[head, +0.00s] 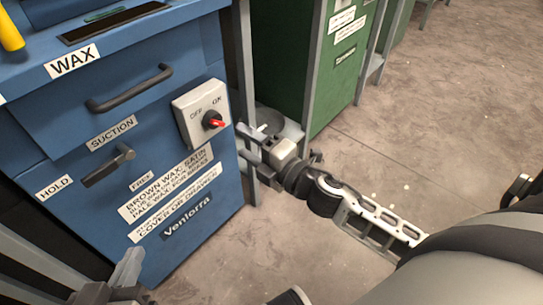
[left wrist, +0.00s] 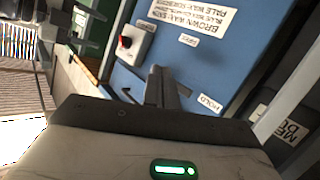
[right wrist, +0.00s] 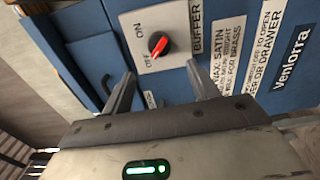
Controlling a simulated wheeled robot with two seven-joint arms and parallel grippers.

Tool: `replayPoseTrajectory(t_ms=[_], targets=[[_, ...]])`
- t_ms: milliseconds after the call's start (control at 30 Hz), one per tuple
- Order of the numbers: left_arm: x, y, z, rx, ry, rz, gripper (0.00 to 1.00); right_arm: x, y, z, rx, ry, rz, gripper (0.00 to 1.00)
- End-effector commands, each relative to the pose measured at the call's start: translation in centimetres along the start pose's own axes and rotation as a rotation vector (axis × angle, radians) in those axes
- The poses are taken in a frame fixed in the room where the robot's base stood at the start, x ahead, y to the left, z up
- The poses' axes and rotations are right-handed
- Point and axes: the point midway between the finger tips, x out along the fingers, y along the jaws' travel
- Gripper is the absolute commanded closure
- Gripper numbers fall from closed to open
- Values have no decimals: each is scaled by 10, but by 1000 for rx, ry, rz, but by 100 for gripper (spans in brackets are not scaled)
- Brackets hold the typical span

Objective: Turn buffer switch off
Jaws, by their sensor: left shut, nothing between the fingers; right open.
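The buffer switch is a pale box with a black and red knob (head: 213,120) on the blue cabinet front, with OFF and ON labels above the knob. The knob also shows in the right wrist view (right wrist: 158,44) and, small, in the left wrist view (left wrist: 126,42).
The blue cabinet (head: 60,130) has a drawer handle (head: 130,88) and a suction lever (head: 108,165) left of the switch. A grey metal post (head: 243,60) stands right of the switch, beside a green cabinet (head: 285,50). Floor at right is open.

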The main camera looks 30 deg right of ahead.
Motion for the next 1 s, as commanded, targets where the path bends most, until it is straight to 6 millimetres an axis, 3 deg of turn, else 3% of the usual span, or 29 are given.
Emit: replayPoseTrajectory(t_ms=[200, 400, 1000], targets=[[0, -1, 9, -4, -25, -4, 100, -45, -1, 0, 2, -2, -4, 40], [0, -2, 10, -4, -28, -5, 100, -64, 0, 0, 2, 0, 0, 40], [0, -1, 0, -1, -4, -4, 100, -68, 0, 0, 0, 0, 0, 40]])
